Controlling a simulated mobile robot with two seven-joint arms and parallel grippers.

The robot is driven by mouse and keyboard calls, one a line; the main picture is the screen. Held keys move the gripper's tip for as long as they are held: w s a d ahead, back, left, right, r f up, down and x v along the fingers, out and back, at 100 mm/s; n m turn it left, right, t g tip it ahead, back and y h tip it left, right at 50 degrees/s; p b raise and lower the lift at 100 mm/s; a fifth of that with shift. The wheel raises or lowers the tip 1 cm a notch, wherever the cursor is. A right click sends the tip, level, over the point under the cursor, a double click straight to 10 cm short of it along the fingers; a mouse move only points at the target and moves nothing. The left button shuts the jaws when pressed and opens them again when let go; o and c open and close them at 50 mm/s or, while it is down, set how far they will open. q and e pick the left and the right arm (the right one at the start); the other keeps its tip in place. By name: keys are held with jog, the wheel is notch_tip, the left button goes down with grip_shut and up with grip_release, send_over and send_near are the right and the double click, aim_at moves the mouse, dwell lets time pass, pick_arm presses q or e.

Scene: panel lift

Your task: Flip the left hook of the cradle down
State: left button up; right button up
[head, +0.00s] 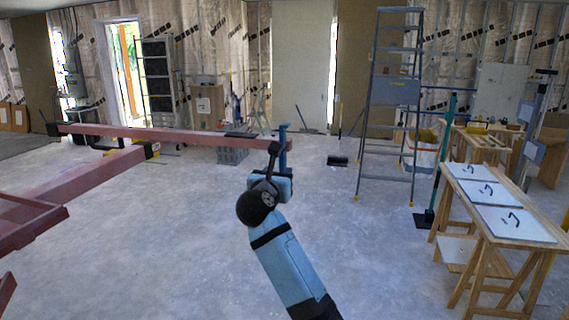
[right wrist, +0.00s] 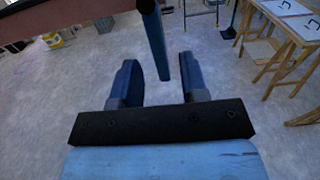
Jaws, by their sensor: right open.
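The cradle's dark red beam (head: 180,136) runs across the head view from left to right. At its right end a blue bar (head: 283,145), which looks like a hook, stands upright against the beam and reaches above and below it. The blue bar (right wrist: 154,38) also shows in the right wrist view, its free end between the fingers and apart from both. My right gripper (right wrist: 160,78) is open around that end. In the head view the right gripper (head: 285,176) is just below the beam's end, partly hidden by my wrist. My left gripper is out of view.
A blue stepladder (head: 409,110) stands behind to the right. A wooden table (head: 479,215) with white panels bearing black handles is at the right. A grey crate (head: 232,156) is behind the beam. More red frame (head: 85,177) fills the left. The middle floor is clear.

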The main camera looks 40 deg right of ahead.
aim_at(285, 166)
jog(key=x, duration=0.6)
jog(key=shift+p, duration=0.4)
jog(key=shift+c, duration=0.4)
grip_shut()
